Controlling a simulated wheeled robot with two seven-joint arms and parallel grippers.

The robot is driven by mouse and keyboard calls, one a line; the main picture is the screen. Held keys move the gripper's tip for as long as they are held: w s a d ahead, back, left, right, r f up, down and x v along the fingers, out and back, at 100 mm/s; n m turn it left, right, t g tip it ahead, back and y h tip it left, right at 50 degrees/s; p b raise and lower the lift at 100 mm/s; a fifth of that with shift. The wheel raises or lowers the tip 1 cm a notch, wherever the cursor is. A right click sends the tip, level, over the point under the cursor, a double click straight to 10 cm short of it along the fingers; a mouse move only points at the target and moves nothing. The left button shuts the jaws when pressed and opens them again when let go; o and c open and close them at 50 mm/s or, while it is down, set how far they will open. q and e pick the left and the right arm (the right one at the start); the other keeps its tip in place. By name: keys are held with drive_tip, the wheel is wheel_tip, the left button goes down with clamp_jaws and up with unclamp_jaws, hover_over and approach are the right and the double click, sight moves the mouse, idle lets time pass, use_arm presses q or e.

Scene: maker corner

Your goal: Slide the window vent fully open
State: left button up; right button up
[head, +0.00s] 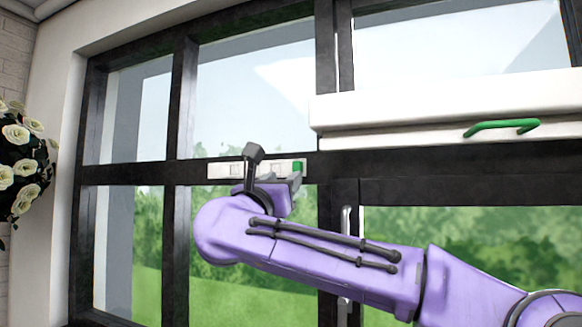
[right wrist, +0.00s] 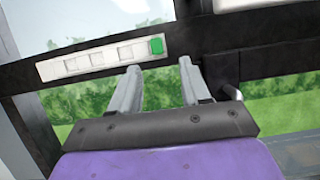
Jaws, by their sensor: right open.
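The window vent (head: 262,168) is a narrow white strip with several rectangular slots, set on the dark crossbar of the window. Its green slider tab (head: 298,167) is at the strip's right end. In the right wrist view the vent (right wrist: 98,59) and green tab (right wrist: 157,46) show just beyond the fingers. My right gripper (head: 282,181) is in front of the vent's right part. In the right wrist view its two grey fingers (right wrist: 160,68) are apart and empty, with the tab beyond the gap. Whether they touch the vent I cannot tell. My left gripper is not in view.
A white box-like panel (head: 420,108) with a green bar handle (head: 502,127) sticks out at the upper right. A metal window handle (head: 346,222) is on the dark frame right of the vent. White flowers (head: 18,160) are at the far left.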

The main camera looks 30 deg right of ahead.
sight(296, 167)
drive_tip(key=p+x, duration=0.1)
drive_tip(key=x, duration=0.1)
drive_tip(key=p+x, duration=0.2)
drive_tip(key=x, duration=0.1)
drive_tip(key=p+x, duration=0.2)
drive_tip(key=x, duration=0.1)
drive_tip(key=shift+w+a+r, duration=0.1)
drive_tip(key=shift+w+r, duration=0.05)
drive_tip(key=shift+w, duration=0.45)
